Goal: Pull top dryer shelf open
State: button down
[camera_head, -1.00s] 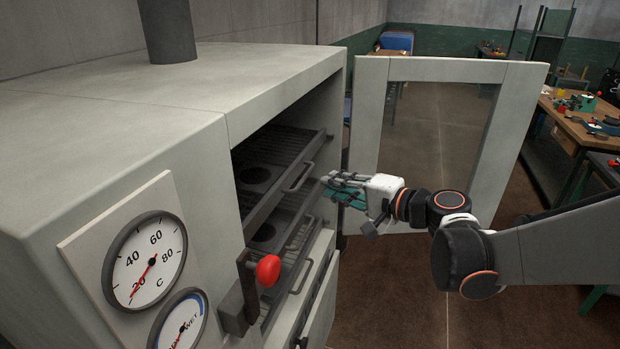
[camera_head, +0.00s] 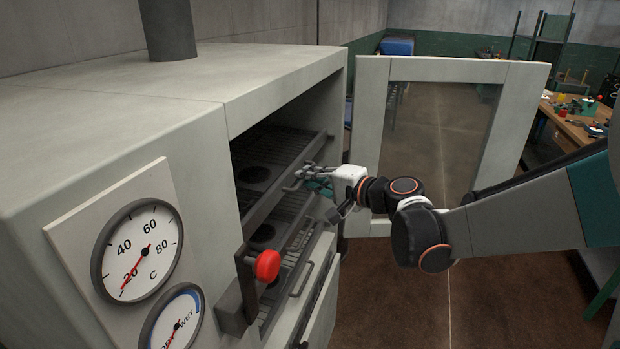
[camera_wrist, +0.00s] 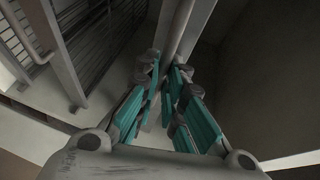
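The dryer (camera_head: 280,60) is a pale grey box with its door (camera_head: 370,120) swung open to the right. Its top shelf (camera_head: 275,165) is a dark slatted tray with a bar handle (camera_head: 290,187) on its front; it sits inside the opening. My gripper (camera_head: 308,176) is at that handle's right end, with the fingertips close to the shelf front. In the wrist view my gripper's teal-padded fingers (camera_wrist: 168,85) are spread apart, with a grey bar (camera_wrist: 178,30) running between or just beyond their tips. I cannot tell whether they touch it.
A lower shelf with its own handle (camera_head: 302,280) is below. A red-knobbed lever (camera_head: 267,265) sticks out at the front left, beside two dials (camera_head: 140,250). The floor (camera_head: 400,300) in front of the dryer is clear. Cluttered tables (camera_head: 570,125) stand at the far right.

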jog(key=shift+d, duration=0.1)
jog(key=s+d, duration=0.4)
jog(key=d, duration=0.7)
jog(key=s+d+p, duration=0.1)
jog(key=s+d, duration=0.3)
jog(key=d, duration=0.7)
jog(key=shift+s, duration=0.1)
jog(key=c, duration=2)
grip_release()
jog(key=v, duration=1.2)
jog(key=shift+r, duration=0.1)
